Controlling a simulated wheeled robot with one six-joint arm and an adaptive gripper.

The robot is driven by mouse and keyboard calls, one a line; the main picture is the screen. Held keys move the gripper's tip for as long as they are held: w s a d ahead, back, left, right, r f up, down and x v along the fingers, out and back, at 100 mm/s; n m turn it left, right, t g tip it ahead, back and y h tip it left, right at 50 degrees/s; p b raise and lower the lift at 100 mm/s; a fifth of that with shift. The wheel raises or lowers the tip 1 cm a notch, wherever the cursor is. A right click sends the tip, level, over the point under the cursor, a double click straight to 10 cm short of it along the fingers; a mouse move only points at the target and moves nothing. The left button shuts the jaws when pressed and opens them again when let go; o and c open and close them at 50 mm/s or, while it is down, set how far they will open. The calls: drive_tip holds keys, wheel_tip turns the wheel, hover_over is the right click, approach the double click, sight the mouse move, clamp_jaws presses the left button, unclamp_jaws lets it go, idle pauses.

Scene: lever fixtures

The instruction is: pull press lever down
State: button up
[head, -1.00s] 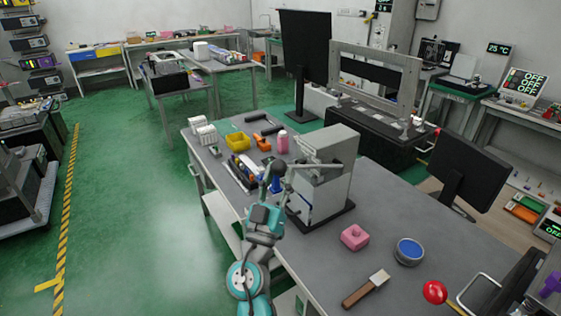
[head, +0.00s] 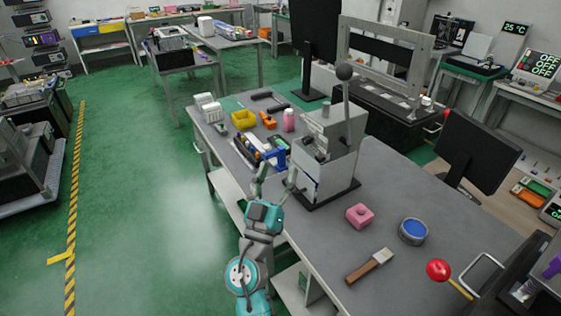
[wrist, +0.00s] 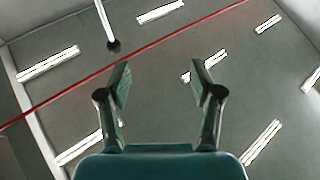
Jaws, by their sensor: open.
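The press (head: 338,163) is a grey boxy machine on a dark base plate on the workbench. Its lever (head: 346,110) is a pale rod with a dark ball knob (head: 345,72), and it stands nearly upright above the press. My gripper (head: 276,178) is open and empty, pointing up at the bench's front edge, left of the press and well below the knob. In the wrist view my two fingers (wrist: 161,88) are spread apart with nothing between them. A pale rod with a dark ball end (wrist: 113,45), apparently the lever, shows beyond the left finger.
The workbench (head: 405,275) holds a pink block (head: 359,215), a blue round dish (head: 413,231), a brush (head: 370,266) and a red ball-ended handle (head: 438,270) at right. A yellow bin (head: 243,119) and small tools lie behind. The green floor at left is clear.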

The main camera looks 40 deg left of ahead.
drive_tip(key=v, duration=0.8)
drive_tip(key=shift+s, duration=0.2)
drive_tip(key=shift+f, duration=0.15)
